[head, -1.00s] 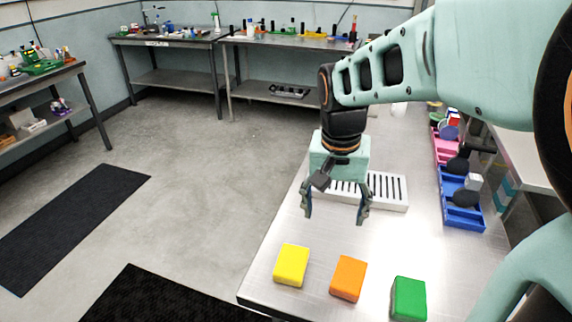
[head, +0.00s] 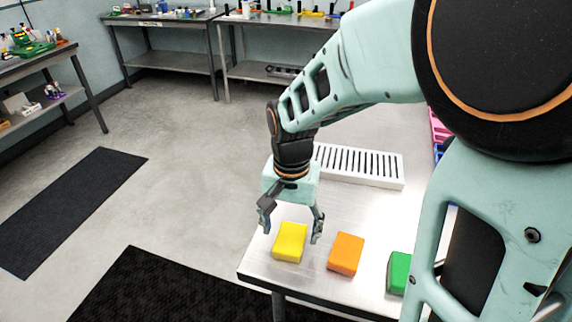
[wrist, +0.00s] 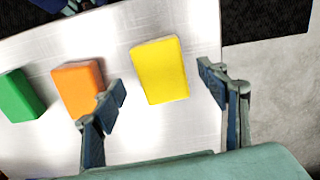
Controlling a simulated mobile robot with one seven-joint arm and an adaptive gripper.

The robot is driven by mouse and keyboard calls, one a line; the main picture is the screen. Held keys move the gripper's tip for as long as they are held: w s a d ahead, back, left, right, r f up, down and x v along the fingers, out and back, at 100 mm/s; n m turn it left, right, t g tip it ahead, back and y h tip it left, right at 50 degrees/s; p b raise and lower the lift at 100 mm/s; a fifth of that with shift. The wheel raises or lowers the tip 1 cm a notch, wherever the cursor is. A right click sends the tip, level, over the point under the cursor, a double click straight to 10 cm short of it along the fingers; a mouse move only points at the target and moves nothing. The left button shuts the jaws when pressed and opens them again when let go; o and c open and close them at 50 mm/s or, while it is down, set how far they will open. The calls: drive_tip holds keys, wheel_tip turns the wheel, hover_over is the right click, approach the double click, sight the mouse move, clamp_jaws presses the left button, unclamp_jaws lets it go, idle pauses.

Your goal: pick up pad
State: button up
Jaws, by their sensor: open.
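Three block-shaped pads lie in a row on the metal table (head: 345,204). The yellow pad (head: 290,242) is at the left, the orange pad (head: 346,254) in the middle and the green pad (head: 398,273) at the right, partly hidden by my arm. My gripper (head: 290,228) is open and empty above the yellow pad. In the wrist view the yellow pad (wrist: 160,70) lies ahead between the two spread fingers (wrist: 163,96). The orange pad (wrist: 78,88) is close by the left finger, and the green pad (wrist: 20,95) is at the left edge.
A white slotted rack (head: 357,164) stands behind the pads on the table. Blue and pink bins are mostly hidden behind my arm at the right. The table's left and front edges are near the yellow pad. Black mats (head: 75,210) lie on the floor.

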sight(290, 241)
drive_tip(key=shift+f, duration=1.3)
drive_tip(key=c, duration=1)
